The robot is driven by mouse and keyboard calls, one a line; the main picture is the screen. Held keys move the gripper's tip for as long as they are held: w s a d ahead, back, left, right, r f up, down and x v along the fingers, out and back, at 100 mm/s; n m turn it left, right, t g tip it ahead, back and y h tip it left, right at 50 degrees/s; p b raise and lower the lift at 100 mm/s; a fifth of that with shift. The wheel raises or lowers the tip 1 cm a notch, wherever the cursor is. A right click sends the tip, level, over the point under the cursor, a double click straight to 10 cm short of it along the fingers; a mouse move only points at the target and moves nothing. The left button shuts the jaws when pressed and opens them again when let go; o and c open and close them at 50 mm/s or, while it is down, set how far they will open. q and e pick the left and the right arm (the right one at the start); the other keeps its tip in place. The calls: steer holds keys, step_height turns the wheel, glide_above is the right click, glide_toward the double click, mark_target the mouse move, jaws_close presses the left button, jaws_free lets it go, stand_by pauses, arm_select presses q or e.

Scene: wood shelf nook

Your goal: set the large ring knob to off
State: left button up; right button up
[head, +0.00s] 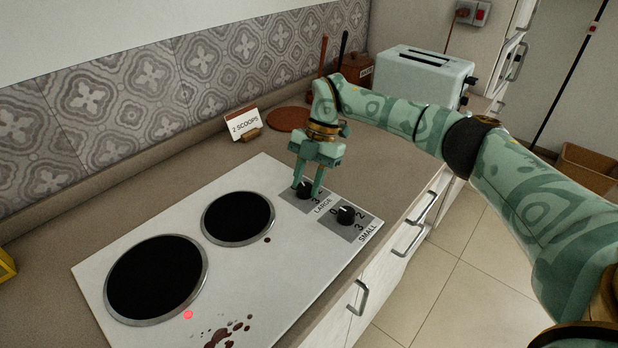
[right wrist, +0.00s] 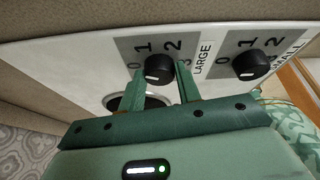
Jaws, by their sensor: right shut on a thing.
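The large ring knob (head: 304,189) is a round black knob on a grey panel marked LARGE, at the right end of the white hob (head: 230,290). My right gripper (head: 308,188) reaches down over it. In the right wrist view my right gripper (right wrist: 160,88) has one finger on each side of the large knob (right wrist: 159,68), shut on it. Its white mark shows on the lower side of its face, away from the 1 and 2; the exact setting is hard to read. A red light (head: 188,314) glows beside the larger black ring (head: 155,280). My left gripper is out of view.
The small knob (head: 346,215) sits close beside the large one. A "2 SCOOPS" card (head: 244,124), a round brown mat (head: 288,119) and a toaster (head: 423,75) stand behind. Dark spills (head: 222,338) mark the hob's front. Drawer handles (head: 410,238) project from the counter front.

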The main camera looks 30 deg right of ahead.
arm_select(q)
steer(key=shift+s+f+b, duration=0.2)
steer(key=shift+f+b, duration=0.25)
steer(key=shift+b, duration=0.1)
arm_select(e)
steer(key=n, duration=0.1)
steer(key=n+g, duration=0.1)
steer(key=n, duration=0.1)
steer(key=n+h, duration=0.1)
steer(key=shift+w+a+n+g, duration=0.1)
steer(key=shift+w+n+g, duration=0.2)
steer(key=shift+n, duration=0.1)
steer(key=o, duration=1)
steer(key=shift+c, duration=0.2)
arm_select(q)
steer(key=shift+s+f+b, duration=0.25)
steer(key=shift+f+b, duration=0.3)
steer(key=shift+b, duration=0.05)
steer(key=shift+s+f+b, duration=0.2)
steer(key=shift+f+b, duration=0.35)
arm_select(e)
steer(key=v, duration=1.2)
steer(key=shift+a, duration=0.15)
